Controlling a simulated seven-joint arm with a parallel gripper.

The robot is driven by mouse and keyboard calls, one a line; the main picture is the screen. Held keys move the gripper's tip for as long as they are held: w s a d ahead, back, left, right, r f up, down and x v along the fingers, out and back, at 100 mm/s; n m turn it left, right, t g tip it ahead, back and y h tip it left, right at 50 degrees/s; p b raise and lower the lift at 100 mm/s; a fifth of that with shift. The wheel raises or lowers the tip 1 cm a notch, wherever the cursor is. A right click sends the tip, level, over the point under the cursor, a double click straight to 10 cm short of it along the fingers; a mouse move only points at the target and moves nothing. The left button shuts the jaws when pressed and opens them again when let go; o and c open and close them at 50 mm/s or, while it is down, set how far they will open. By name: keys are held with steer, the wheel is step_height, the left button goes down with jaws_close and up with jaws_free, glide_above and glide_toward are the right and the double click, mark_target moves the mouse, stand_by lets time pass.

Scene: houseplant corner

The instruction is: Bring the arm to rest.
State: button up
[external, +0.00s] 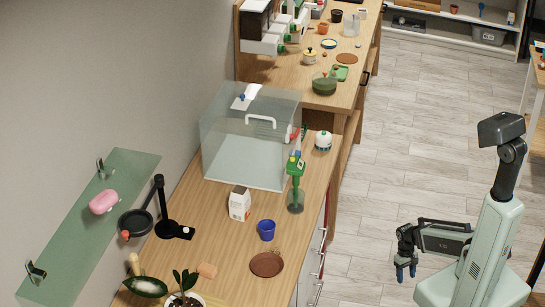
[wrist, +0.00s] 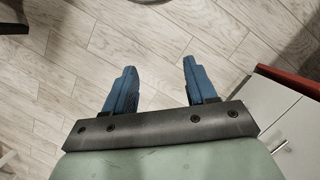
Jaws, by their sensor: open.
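My gripper (external: 406,272) hangs low over the floor at the right in the external view, away from the wooden counter. Its blue fingers point down. In the wrist view my gripper (wrist: 158,84) is open, with two blue fingers apart and nothing between them. The arm is folded close to my body.
The wooden counter (external: 222,272) holds a clear case (external: 240,160), a blue cup (external: 267,230), a carton (external: 240,203), a green bottle (external: 296,190) and a brown saucer (external: 267,264). White cabinet doors (wrist: 298,135) show at the wrist view's right. The floor between is clear.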

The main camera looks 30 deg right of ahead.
steer(key=s+a+f+g, duration=0.1)
steer(key=s+f, duration=0.2)
steer(key=s, duration=0.5)
steer(key=s+a+f+g, duration=0.1)
steer(key=s+f, duration=0.3)
steer(key=s, duration=0.5)
steer(key=shift+a+n+g, duration=0.2)
steer(key=shift+n+g, duration=0.2)
steer(key=shift+g, duration=0.3)
steer(key=shift+c, duration=0.2)
